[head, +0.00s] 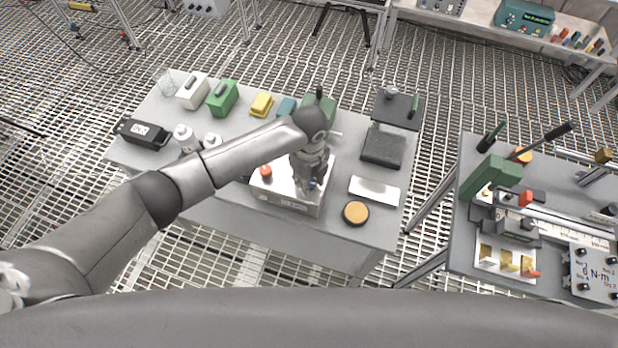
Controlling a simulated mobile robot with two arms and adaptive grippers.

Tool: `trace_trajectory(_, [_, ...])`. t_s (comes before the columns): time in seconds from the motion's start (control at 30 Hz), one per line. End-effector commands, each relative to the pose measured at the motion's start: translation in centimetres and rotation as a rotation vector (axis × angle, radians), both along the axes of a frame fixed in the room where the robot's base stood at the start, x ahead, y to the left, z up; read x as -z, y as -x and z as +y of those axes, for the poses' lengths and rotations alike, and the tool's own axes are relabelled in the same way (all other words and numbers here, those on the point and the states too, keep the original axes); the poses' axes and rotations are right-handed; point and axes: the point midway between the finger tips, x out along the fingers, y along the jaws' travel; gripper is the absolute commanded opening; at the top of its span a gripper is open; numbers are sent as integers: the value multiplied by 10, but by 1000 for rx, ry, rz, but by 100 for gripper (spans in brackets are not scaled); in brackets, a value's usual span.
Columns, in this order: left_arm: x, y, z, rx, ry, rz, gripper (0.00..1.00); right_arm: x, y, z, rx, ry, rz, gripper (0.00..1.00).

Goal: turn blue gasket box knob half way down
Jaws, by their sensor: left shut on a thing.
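The gasket box (288,204) is a low silver-grey box near the front of the left table. A red knob (266,172) stands at its left on top. My left arm reaches in from the left, and its gripper (311,185) points down over the right part of the box top. The gripper is shut on a small blue knob (314,183), of which only a bit shows between the fingers. The knob's turn angle is hidden by the gripper. My right gripper is not in view.
An orange-topped round tin (356,212) and a pale plate (375,190) lie right of the box. A dark block (383,148) is behind them. White bottles (186,138) and a black INK box (141,132) stand left. A second table with a green lever press (490,180) is at right.

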Motion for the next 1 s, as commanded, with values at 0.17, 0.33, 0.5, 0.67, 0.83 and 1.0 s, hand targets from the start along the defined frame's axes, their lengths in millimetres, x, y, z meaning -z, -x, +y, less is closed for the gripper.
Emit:
trace_trajectory(0.17, [-1, -1, -1, 37, 2, -3, 7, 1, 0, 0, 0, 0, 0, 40])
trace_trajectory(0.33, [-1, -1, -1, 49, 2, -3, 7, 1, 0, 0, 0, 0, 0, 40])
trace_trajectory(0.5, [-1, -1, -1, 48, 2, -3, 7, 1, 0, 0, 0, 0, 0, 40])
trace_trajectory(0.67, [-1, -1, -1, 47, 2, -3, 35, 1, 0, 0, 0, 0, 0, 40])
trace_trajectory(0.83, [-1, -1, 0, 47, 1, -2, 53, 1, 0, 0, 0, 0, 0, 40])
trace_trajectory(1.0, [0, 0, 0, 47, 1, -1, 53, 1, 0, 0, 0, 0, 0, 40])
